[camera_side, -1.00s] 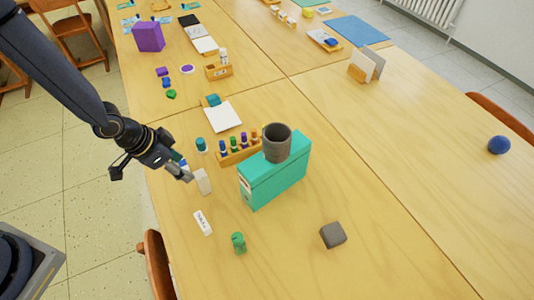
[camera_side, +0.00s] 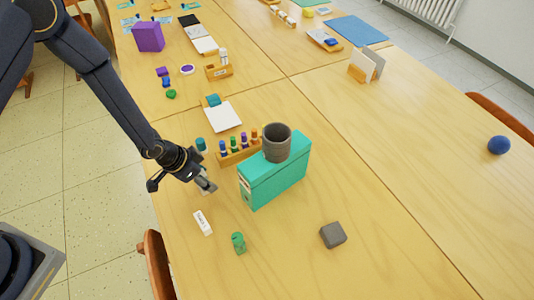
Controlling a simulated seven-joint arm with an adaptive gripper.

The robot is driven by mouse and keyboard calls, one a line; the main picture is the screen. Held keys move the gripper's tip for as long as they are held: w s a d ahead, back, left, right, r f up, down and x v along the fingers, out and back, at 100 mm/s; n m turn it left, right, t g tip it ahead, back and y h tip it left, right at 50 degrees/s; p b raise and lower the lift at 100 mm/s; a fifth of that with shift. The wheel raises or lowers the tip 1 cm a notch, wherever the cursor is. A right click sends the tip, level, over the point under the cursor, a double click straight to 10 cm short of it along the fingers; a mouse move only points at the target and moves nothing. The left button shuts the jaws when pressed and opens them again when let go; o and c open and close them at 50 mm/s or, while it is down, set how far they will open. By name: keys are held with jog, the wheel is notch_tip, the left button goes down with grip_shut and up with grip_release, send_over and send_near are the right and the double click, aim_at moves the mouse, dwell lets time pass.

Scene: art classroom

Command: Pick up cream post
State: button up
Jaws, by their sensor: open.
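My gripper (camera_side: 207,186) is low over the left part of the near table, left of the teal box file, its jaws open and pointing down and to the right. The cream post is hidden, or nearly so, behind and between my fingers, where it stood upright in the earlier view. I cannot tell whether the fingers touch it.
The teal box file (camera_side: 275,183) stands close on the right with a dark grey cup (camera_side: 277,142) on top. A rack of coloured bottles (camera_side: 238,153) is behind. A white labelled block (camera_side: 203,222), green figure (camera_side: 238,243) and grey cube (camera_side: 333,235) lie in front.

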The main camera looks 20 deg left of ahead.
grip_shut()
dwell(0.3)
jog(key=shift+r, duration=0.1)
